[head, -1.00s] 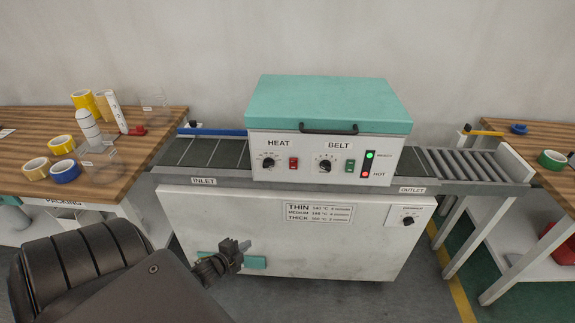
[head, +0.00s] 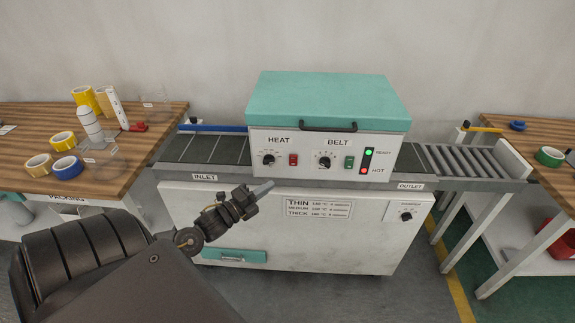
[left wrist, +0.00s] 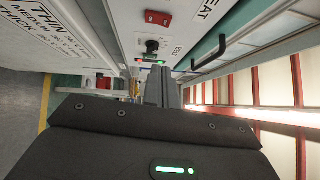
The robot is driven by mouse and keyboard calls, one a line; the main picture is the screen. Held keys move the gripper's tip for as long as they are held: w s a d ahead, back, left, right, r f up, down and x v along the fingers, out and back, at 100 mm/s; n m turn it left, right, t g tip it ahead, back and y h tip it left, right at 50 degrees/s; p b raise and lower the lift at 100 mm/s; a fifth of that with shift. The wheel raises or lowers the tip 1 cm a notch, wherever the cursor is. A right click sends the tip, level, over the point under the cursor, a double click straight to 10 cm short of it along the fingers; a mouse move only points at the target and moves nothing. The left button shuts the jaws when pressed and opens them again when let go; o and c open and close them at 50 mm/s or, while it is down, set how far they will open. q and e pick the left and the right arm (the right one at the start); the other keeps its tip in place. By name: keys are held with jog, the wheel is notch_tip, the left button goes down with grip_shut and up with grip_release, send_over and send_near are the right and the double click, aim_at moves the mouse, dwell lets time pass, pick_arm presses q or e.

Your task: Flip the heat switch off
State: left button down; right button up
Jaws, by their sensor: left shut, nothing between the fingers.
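The red heat switch (head: 293,160) sits on the machine's white front panel, right of the heat knob (head: 268,160) and under the HEAT label. It also shows in the left wrist view as a red rocker (left wrist: 158,18) near the top. Which way the rocker is tipped is too small to tell. My left gripper (head: 262,188) is shut and empty, in front of the machine, below and to the left of the switch and apart from it. Its closed fingers show in the left wrist view (left wrist: 163,88). My right gripper is not in view.
The machine has a teal lid (head: 328,98) with a dark handle. The green belt switch (head: 349,162) and belt knob (head: 324,162) are to the right; green and red lamps are lit. A wooden table (head: 60,118) at left holds tape rolls. The outlet rollers (head: 465,162) are at right.

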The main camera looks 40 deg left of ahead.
pick_arm(q)
jog(key=p, duration=0.2)
send_near(297, 159)
jog(key=w+d, duration=0.3)
jog(key=shift+w+a+r, duration=0.1)
jog(key=shift+w+a, duration=0.45)
jog(key=shift+w, duration=0.1)
jog(key=shift+w+a+r, duration=0.15)
jog(key=shift+w+a, duration=0.35)
jog(key=shift+w, duration=0.2)
